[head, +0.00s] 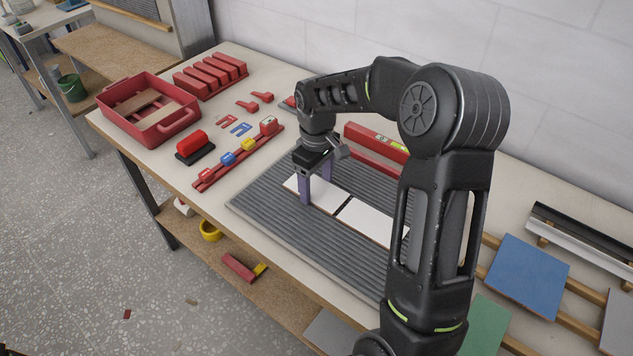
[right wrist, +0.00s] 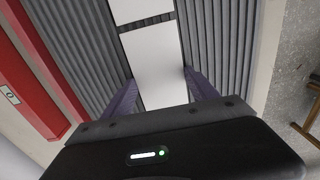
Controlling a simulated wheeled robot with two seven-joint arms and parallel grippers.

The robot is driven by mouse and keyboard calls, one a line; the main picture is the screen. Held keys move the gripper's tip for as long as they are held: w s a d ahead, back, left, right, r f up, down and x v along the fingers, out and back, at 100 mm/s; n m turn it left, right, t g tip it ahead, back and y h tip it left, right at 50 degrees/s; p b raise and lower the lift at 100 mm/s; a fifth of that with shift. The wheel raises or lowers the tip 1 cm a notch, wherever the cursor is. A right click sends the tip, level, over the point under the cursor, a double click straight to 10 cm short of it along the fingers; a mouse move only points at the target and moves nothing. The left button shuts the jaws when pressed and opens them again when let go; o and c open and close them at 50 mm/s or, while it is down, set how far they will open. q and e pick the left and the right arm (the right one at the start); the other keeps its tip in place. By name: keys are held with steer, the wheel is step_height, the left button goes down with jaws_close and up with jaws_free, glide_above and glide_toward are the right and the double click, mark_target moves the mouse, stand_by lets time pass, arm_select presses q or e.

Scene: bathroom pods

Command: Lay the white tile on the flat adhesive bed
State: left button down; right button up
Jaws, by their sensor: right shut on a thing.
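A white tile (head: 325,197) is between the purple fingers of my right gripper (head: 316,181), which is shut on its edges. In the right wrist view the tile (right wrist: 160,70) fills the space between the fingers (right wrist: 160,92). The tile is flat at the grey ridged adhesive bed (head: 265,207); I cannot tell whether a small gap is left under it. A second white tile (head: 370,222) lies on the bed in line with it, with a narrow dark strip between them. My right arm hides part of the bed and the second tile's far end. My left gripper is not in view.
A red level (head: 375,140) lies behind the bed against the wall side. A red crate (head: 150,110), a rack of coloured pieces (head: 240,155) and a red-handled tool (head: 195,145) stand left. A blue tile (head: 528,272) and green tile (head: 487,325) lie on wooden rails right.

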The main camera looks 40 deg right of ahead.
mark_target(317, 189)
steer(key=o, duration=1.6)
steer(key=shift+o, duration=0.9)
steer(key=shift+r+p, duration=2.3)
steer(key=shift+r, duration=0.7)
